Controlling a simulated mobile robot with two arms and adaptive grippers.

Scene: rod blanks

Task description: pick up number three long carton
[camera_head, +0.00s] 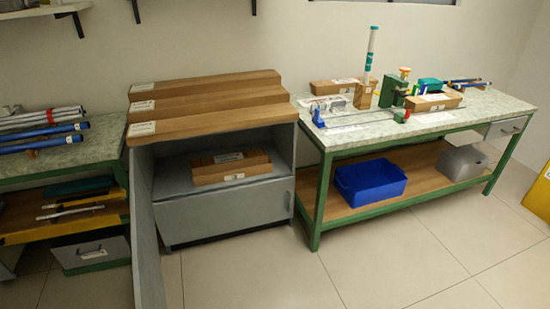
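Three long brown cartons lie side by side on top of a grey cabinet (228,222): a back one (215,82), a middle one (215,100) and a front one (220,121). Each has a white label at its left end. The print is too small to read, so I cannot tell which is number three. Shorter brown cartons (235,172) with white labels lie on the cabinet's open shelf below. Neither of my grippers is in view.
A green-framed workbench (440,122) at right holds a fixture, small cartons (433,102) and tools, with a blue bin (370,184) below. Another bench at left carries blue and grey rods (45,132). A tall grey panel (147,230) stands at the cabinet's left. The tiled floor (400,260) in front is clear.

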